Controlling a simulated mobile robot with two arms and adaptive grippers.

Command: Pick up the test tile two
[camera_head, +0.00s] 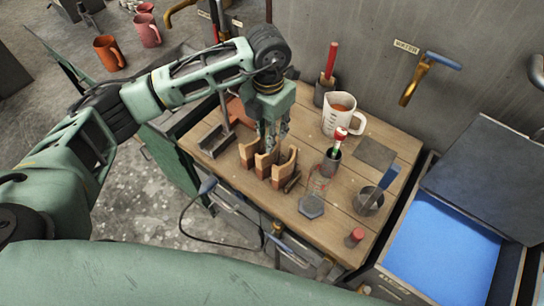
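Several tan-orange test tiles stand upright close together on the wooden workbench (236,183): a left one (247,156), a middle one (264,166) and a right one (286,164). No number is legible on them, so I cannot tell by marking which is tile two. My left gripper (273,142) points down just above and behind the middle tile, its fingertips near that tile's upper edge. The fingertips are small and partly hidden by the tiles. I cannot tell whether they touch a tile or how far apart they are. My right gripper is out of view.
A measuring jug (341,116) with orange-brown liquid stands behind the tiles. A cup with a red-and-white tool (332,160), a wire stand (312,203) and a metal cup (368,201) stand to the right. A blue-filled basin (440,255) is beyond the bench's right edge.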

